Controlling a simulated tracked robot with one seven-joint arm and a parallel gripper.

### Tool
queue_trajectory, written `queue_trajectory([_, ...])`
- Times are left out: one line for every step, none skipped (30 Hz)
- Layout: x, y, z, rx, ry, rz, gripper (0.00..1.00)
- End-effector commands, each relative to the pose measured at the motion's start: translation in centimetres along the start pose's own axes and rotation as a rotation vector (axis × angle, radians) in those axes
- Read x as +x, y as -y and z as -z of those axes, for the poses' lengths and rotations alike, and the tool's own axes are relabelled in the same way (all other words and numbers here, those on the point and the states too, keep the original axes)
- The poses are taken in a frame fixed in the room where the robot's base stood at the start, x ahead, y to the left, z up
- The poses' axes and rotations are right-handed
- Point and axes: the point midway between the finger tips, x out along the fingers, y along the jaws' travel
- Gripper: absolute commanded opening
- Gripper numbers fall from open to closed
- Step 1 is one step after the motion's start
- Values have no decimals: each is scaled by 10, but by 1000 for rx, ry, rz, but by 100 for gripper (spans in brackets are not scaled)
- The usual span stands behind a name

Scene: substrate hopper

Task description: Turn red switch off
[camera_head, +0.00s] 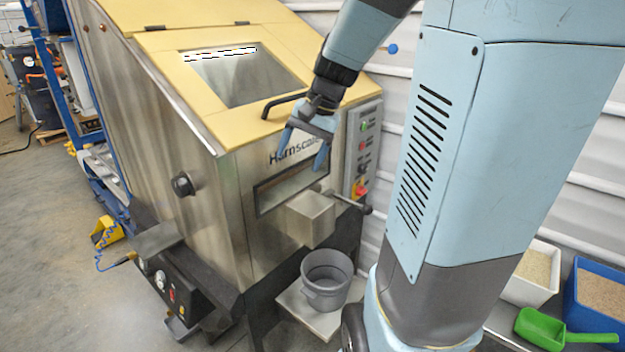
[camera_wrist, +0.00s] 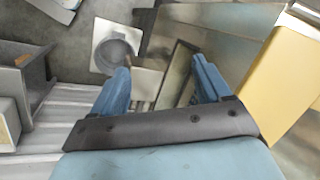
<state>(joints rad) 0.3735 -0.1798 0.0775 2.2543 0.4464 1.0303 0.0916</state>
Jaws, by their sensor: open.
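A red-orange switch (camera_head: 361,189) with yellow around it sits low on the grey control panel (camera_head: 352,165) at the hopper's right front edge. A smaller red switch (camera_head: 171,294) shows on the black box at the lower left. I cannot tell which way either is set. My gripper (camera_head: 302,153) is open and empty, pointing down in front of the hopper's front face, left of the panel and above the level of its red-orange switch. In the wrist view my gripper's fingers (camera_wrist: 160,78) are spread apart. I make out no red switch in that view.
The steel hopper (camera_head: 222,215) has a yellow lid with a black handle (camera_head: 284,104) close to my gripper. A chute box (camera_head: 311,219) juts out above a grey bucket (camera_head: 326,280). White and blue bins (camera_head: 590,315) and a green scoop (camera_head: 545,330) are at the lower right.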

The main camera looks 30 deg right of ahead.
Motion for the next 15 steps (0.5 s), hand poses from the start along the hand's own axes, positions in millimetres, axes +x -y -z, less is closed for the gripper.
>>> queue_trajectory([6,-3,14,50,25,18,77])
queue_trajectory([9,-3,21,77,38,30,77])
queue_trajectory([13,-5,30,113,56,47,77])
queue_trajectory([16,-6,38,141,69,61,77])
queue_trajectory([19,-7,45,169,82,74,77])
queue_trajectory([24,-10,55,206,99,93,77])
queue_trajectory([26,-11,62,234,111,107,77])
queue_trajectory([29,-13,70,262,124,122,77])
queue_trajectory([34,-16,80,300,141,142,77])
queue_trajectory([37,-19,88,327,153,157,77])
queue_trajectory([40,-21,95,355,164,173,77])
queue_trajectory([44,-25,105,392,180,194,77])
queue_trajectory([48,-28,113,419,192,210,77])
queue_trajectory([51,-32,121,447,204,228,77])
queue_trajectory([56,-37,131,485,219,250,77])
